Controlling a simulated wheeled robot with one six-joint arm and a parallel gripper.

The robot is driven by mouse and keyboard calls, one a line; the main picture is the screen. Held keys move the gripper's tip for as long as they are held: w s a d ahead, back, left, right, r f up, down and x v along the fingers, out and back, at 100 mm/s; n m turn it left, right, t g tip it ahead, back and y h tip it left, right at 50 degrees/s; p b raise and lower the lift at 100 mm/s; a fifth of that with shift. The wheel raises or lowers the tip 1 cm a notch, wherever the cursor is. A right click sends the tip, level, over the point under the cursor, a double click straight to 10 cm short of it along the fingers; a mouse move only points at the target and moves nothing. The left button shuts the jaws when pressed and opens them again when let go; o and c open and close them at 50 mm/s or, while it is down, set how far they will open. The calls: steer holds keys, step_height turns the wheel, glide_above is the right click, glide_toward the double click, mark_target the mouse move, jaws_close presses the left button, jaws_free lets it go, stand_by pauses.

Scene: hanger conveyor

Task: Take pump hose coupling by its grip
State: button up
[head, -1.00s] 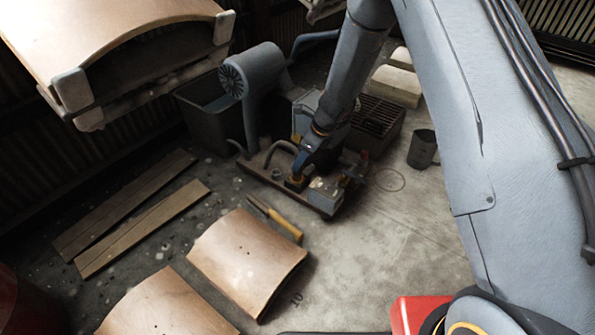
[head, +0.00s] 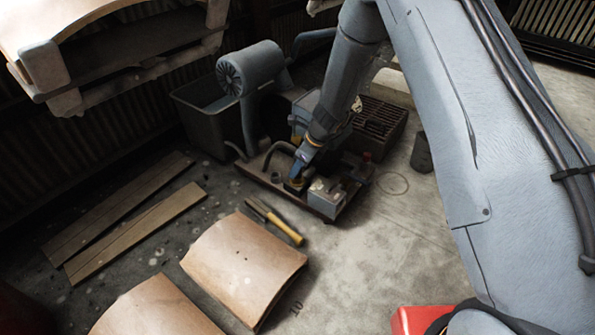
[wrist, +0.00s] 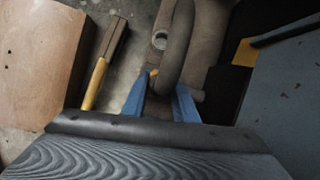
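My gripper (head: 293,184) is low over the pump's base board (head: 252,181), near the curved grey hose (head: 277,150). In the wrist view its two blue fingers (wrist: 163,90) stand apart, so it looks open. The dark hose (wrist: 177,45) curves down between and just beyond the fingers. A small yellow part (wrist: 153,73) shows by the left fingertip. The coupling and its grip cannot be clearly made out; the fingers and hose partly cover that spot. Contact cannot be told.
A grey box (head: 325,198) stands on the board to the right of my gripper. A dark bin (head: 205,125) stands behind left. Open floor (head: 365,260) lies to the right.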

steer(key=shift+c, duration=1.2)
steer(key=shift+r, duration=0.1)
step_height(320, 180, up, 10)
steer(key=p, duration=0.6)
